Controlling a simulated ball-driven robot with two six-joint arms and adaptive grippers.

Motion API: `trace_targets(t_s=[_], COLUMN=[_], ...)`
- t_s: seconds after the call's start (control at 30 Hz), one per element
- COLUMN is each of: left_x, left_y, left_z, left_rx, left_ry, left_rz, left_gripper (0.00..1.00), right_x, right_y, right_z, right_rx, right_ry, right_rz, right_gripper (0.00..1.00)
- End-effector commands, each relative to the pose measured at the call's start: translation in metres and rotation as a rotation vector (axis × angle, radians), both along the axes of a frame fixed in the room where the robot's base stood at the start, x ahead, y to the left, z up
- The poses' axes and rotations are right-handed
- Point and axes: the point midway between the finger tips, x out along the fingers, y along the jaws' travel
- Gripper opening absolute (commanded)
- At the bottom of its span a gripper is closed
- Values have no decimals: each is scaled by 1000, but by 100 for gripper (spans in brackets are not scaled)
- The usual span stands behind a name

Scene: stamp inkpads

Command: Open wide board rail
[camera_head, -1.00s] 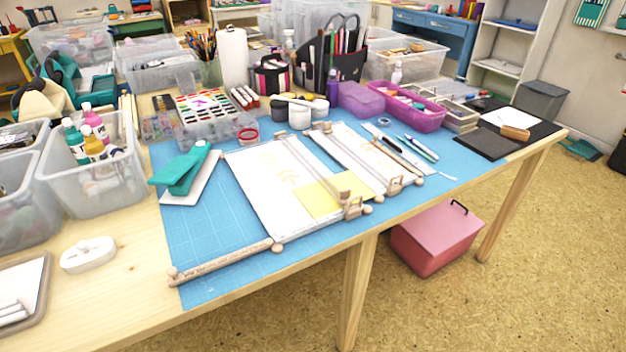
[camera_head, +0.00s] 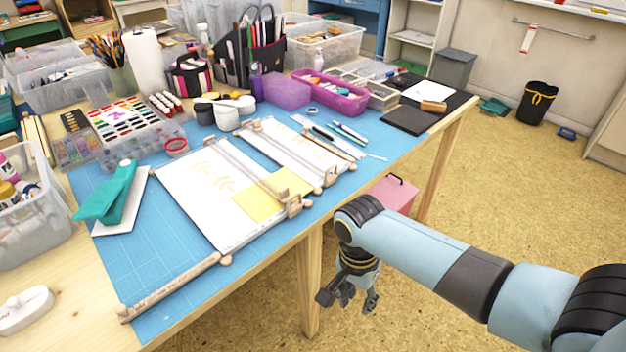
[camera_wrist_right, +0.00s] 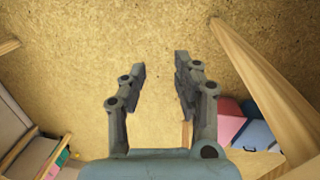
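The wide white board (camera_head: 190,185) lies on the blue mat, with faint yellow prints on it. A rail (camera_head: 258,175) lies down along its right side, with a wooden clamp-like end (camera_head: 293,205) near the table's front edge. A yellow sheet (camera_head: 262,205) lies partly under this rail. A narrower board (camera_head: 277,150) with a similar rail lies to its right. My right gripper (camera_head: 357,300) hangs past the table's front edge, below the boards and apart from them. The right wrist view shows it open and empty (camera_wrist_right: 160,66) over the floor. My left gripper is out of view.
A teal stapler-like tool (camera_head: 112,197) stands left of the board. A pink box (camera_head: 392,193) sits under the table. A table leg (camera_head: 309,280) stands left of my gripper.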

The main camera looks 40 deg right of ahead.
Motion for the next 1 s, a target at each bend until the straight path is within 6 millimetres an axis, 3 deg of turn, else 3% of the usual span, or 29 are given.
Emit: trace_targets(t_s=[0.03,0.1,0.2,0.3,0.37,0.43,0.53,1.0], left_x=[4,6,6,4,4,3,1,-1], left_y=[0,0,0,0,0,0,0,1], left_z=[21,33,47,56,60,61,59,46], left_rx=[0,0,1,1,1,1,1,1], left_ry=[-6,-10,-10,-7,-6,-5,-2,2], left_rz=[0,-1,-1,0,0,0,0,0], left_gripper=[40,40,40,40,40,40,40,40], right_x=[41,81,126,156,167,175,177,193], right_y=[0,1,1,-1,-3,-3,-3,-2], right_z=[61,122,191,233,246,252,242,157], right_rx=[-1,1,7,8,6,6,6,6], right_ry=[-48,-100,-193,-276,-300,-313,-313,-314], right_rz=[-64,-127,-142,-132,-132,-133,-133,-131], right_gripper=[31,31,31,31,31,31,31,31])
